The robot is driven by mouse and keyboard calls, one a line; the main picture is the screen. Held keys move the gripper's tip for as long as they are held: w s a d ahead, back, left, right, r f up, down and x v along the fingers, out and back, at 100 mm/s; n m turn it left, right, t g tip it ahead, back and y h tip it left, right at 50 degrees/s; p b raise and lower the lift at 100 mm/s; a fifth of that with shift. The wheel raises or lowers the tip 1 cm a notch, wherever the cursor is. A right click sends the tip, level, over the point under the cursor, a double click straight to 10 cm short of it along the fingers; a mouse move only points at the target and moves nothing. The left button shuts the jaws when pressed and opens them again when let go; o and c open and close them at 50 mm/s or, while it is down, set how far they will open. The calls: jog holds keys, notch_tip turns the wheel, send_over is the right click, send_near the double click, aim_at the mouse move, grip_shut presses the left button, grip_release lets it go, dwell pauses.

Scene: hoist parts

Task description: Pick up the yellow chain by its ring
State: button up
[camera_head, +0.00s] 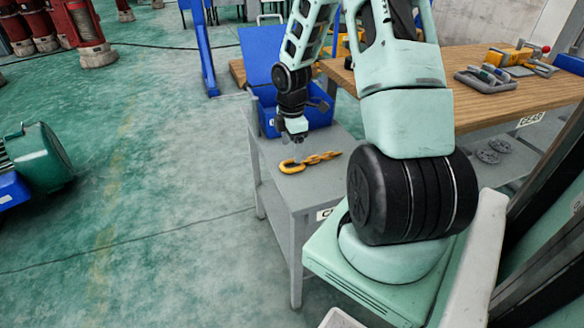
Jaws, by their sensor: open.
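The yellow chain (322,157) lies on the top of a small grey table (324,189). Its ring (290,166) is at the left end, and the twisted links run to the right. My gripper (297,141) hangs from my arm just above the ring end, pointing down. It is open and looks empty. The fingertips are small and partly blurred, so I cannot tell exactly how far above the ring they are.
An open blue box (318,117) stands on the grey table behind the chain. A wooden workbench (500,110) with a grey tray (486,80) of tools is at the right. A green motor (42,155) stands at far left. The green floor left of the table is clear.

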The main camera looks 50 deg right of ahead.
aim_at(292, 159)
notch_tip(292, 159, down, 5)
jog(key=shift+s+a+f+b, duration=0.1)
jog(key=shift+s+b, duration=0.05)
jog(key=shift+b, duration=0.3)
grip_shut()
